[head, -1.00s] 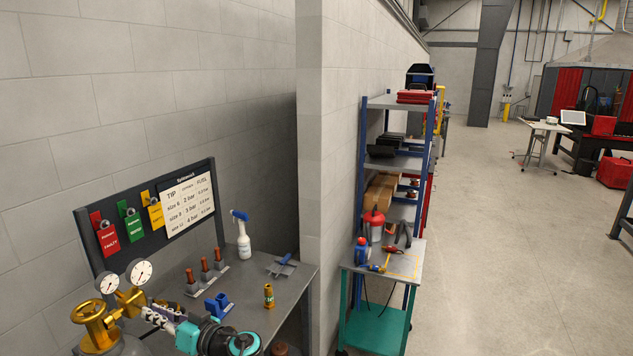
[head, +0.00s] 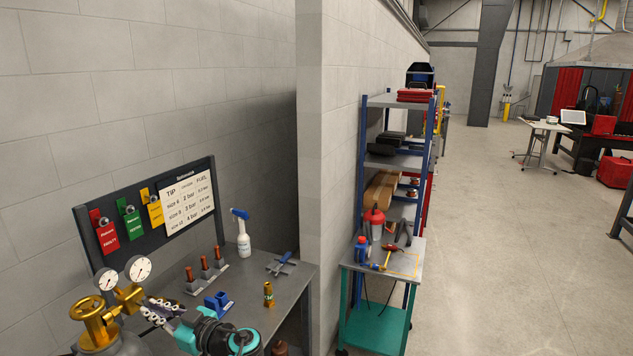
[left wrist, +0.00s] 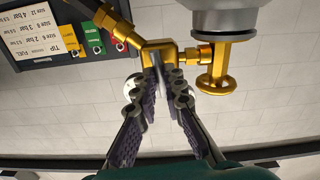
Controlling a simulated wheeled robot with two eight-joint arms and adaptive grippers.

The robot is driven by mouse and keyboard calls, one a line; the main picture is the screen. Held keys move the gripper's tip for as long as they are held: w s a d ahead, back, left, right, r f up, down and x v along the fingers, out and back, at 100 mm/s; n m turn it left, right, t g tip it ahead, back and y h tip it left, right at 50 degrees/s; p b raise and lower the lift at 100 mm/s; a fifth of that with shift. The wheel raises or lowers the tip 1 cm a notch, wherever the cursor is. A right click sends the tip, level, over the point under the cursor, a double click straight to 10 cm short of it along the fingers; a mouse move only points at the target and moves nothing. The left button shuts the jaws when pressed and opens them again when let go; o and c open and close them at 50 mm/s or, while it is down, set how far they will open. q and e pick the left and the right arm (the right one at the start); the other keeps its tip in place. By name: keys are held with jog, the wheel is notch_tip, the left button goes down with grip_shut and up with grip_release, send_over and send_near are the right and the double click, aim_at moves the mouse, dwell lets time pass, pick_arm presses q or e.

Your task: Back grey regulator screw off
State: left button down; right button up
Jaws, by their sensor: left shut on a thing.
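A brass regulator (head: 131,296) with two white round gauges (head: 138,269) sits beside a gold cylinder valve (head: 95,321) at the lower left. My left gripper (head: 150,308) reaches it from the right. In the left wrist view its two fingers (left wrist: 160,74) are closed together on a narrow grey piece, apparently the regulator screw (left wrist: 157,72), just below the brass regulator body (left wrist: 157,47). The fingers cover most of the screw, so its turn angle and depth cannot be read. My right gripper is in neither view.
A grey bench (head: 297,291) holds a spray bottle (head: 243,238), a brass fitting (head: 268,294), blue blocks and copper-coloured tips. A tag board (head: 150,212) stands behind. A shelf rack and teal cart (head: 375,327) stand right. Open floor lies beyond.

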pick_arm(q)
jog(key=n, duration=0.3)
jog(key=shift+n, duration=0.3)
jog(key=c, duration=1.5)
grip_release()
jog(key=shift+c, duration=0.2)
jog(key=shift+d, duration=0.1)
